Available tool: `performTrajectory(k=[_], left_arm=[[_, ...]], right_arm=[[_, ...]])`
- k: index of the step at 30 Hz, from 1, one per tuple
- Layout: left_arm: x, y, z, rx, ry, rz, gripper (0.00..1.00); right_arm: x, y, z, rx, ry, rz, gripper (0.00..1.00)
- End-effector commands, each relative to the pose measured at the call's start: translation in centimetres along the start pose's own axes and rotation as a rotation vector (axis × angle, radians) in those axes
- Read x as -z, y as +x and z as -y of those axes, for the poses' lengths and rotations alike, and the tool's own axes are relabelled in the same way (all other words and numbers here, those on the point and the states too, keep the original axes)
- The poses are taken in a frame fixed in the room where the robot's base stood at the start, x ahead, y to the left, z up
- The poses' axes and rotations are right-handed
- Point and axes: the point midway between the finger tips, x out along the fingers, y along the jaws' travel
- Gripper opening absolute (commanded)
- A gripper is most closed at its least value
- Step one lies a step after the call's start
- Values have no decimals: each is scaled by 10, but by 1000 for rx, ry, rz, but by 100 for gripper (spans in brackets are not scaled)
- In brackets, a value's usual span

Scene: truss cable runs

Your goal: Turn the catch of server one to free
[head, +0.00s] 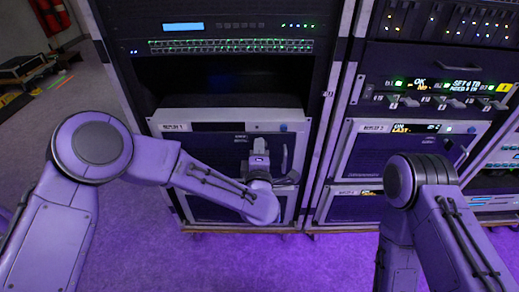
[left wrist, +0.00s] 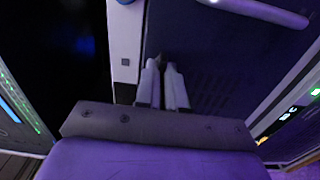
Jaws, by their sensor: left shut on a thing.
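Server one (head: 215,150), with a pale top strip and a dark front, sits in the lower part of the left rack. Its front also shows in the left wrist view (left wrist: 215,50). My left gripper (head: 260,147) is at the right half of this front. In the left wrist view its two fingers (left wrist: 163,75) are close together, shut on a small dark piece (left wrist: 164,58) that looks like the catch. The fingers hide most of it, so I cannot tell its turn. My right gripper is out of view.
A bar handle (head: 285,158) stands on the front just right of my left gripper; it also shows in the left wrist view (left wrist: 262,11). A second server (head: 400,146) is in the right rack. An open dark bay (head: 225,80) lies above server one. The floor in front (head: 290,258) is clear.

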Motion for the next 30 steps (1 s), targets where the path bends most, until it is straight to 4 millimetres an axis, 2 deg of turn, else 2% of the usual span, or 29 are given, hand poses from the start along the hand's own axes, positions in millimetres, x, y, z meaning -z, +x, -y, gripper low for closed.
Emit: performTrajectory(k=[18,19,21,30], left_arm=[[0,0,1,1,-41,1,0],[0,0,1,1,-41,1,16],[0,0,1,1,-40,1,34],[0,-2,0,1,-39,1,34]], right_arm=[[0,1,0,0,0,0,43],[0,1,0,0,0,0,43],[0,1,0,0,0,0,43],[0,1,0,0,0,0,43]])
